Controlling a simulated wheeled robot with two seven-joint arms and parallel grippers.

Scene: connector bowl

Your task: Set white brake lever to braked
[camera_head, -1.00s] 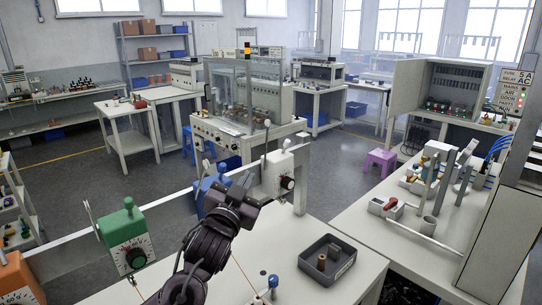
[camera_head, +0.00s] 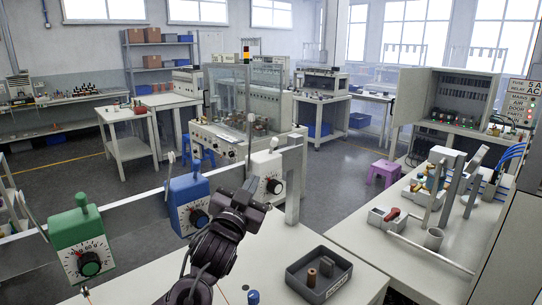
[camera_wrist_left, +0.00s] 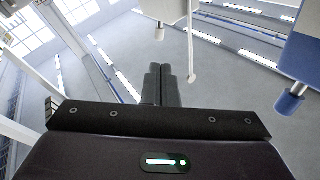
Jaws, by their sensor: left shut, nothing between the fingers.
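The white lever box (camera_head: 263,165) stands on the near bench's back edge in the head view, with a black dial on its front. Its lever (camera_head: 274,144) shows a pale ball end above the box. My left gripper (camera_head: 255,188) is in front of this box and hides its lower left part. In the wrist view my left gripper (camera_wrist_left: 167,70) is shut and empty. There the white box (camera_wrist_left: 165,9) is at the top, and its thin lever (camera_wrist_left: 190,48) ends beside my fingertips, apparently apart from them. My right gripper is out of view.
A blue lever box (camera_head: 186,203) and a green lever box (camera_head: 82,242) stand left of the white one. A grey tray (camera_head: 320,277) with small cylinders sits on the bench. A post (camera_head: 293,185) rises just right of the white box. Another bench with fittings is at right.

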